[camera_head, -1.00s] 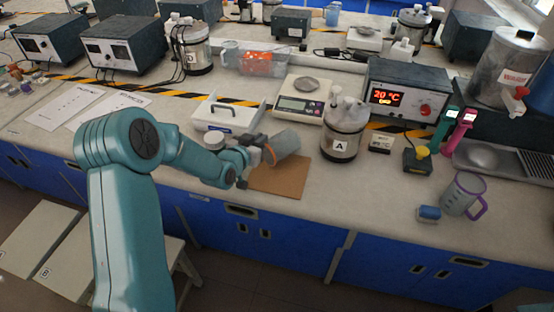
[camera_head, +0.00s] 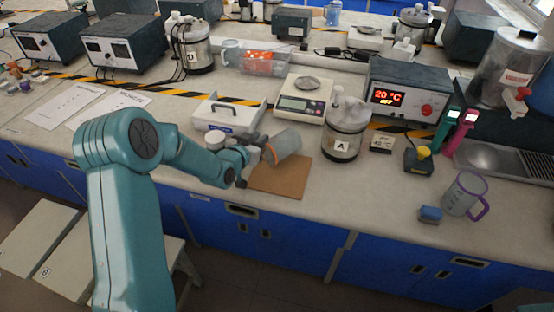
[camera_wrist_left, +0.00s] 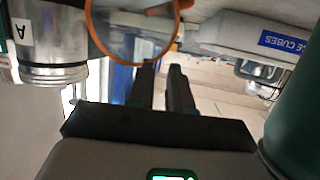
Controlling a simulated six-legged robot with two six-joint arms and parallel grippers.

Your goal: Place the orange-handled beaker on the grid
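The orange-handled beaker (camera_head: 285,146) is a grey see-through cup, tilted over the brown mat (camera_head: 292,182) in the head view. My left gripper (camera_head: 262,152) is at its orange handle, on the beaker's left side, and appears shut on it. In the left wrist view the beaker's orange edge (camera_wrist_left: 181,38) crosses at the tips of my gripper fingers (camera_wrist_left: 163,72); the exact grip is partly hidden. A ribbed, grid-like drainer (camera_head: 537,164) lies beside the sink at the right edge of the head view. My right gripper is not in view.
A white handled box (camera_head: 222,119), a scale (camera_head: 303,103) and jar A (camera_head: 341,145) stand behind and beside the beaker. A purple-handled beaker (camera_head: 462,193) and a blue block (camera_head: 430,214) are at the right front.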

